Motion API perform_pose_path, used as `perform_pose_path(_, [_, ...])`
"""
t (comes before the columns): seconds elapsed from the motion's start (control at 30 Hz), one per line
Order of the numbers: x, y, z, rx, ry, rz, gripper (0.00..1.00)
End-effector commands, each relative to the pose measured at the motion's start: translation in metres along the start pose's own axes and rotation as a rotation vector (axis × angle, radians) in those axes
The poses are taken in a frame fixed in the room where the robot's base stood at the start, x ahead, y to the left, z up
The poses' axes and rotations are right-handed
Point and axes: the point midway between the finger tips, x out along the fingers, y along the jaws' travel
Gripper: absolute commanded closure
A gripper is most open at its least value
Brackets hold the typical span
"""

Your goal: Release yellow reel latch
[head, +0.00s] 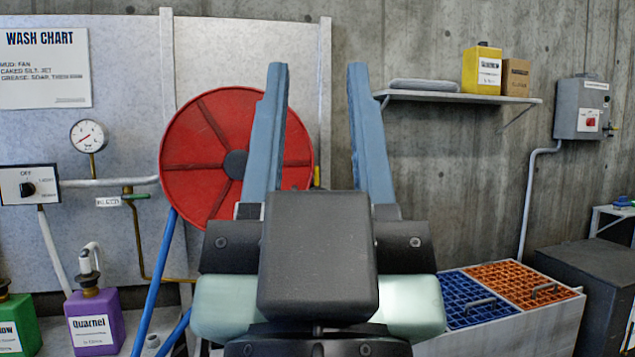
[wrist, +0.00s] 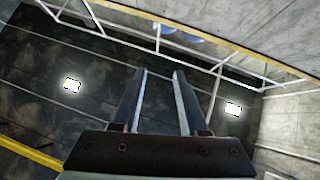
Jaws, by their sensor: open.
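A large red hose reel (head: 205,140) with a dark hub hangs on the metal panel at the centre left of the head view. A small yellow piece (head: 317,177), which may be the reel latch, shows at the reel's right edge, partly hidden behind my gripper. My gripper (head: 317,85) is open and empty, with its two blue fingers pointing up in front of the reel's right side. In the wrist view my gripper (wrist: 160,75) also shows open with nothing between the fingers, facing the ceiling and lights. The reel is not in the wrist view.
A pressure gauge (head: 89,136), a switch box (head: 29,186) and a purple bottle (head: 95,320) are at left. A shelf (head: 455,96) with a yellow container (head: 481,70) is at right, above a crate with blue and orange grates (head: 515,282).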

Motion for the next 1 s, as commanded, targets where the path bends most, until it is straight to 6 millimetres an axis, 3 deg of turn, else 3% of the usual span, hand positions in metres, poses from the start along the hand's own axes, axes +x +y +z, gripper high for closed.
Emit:
perform_pose_path(0.03, [0.001, 0.000, -0.001, 0.000, 0.000, 0.000, 0.68])
perform_pose_path(0.2, [0.014, 0.000, -0.013, 0.000, -0.001, 0.000, 0.99])
perform_pose_path(0.23, [0.018, 0.000, -0.016, 0.000, -0.001, 0.000, 1.00])
perform_pose_path(0.47, [0.064, 0.000, -0.061, 0.000, 0.000, 0.000, 1.00])
perform_pose_path(1.0, [0.196, 0.000, -0.185, 0.001, 0.000, -0.002, 1.00])
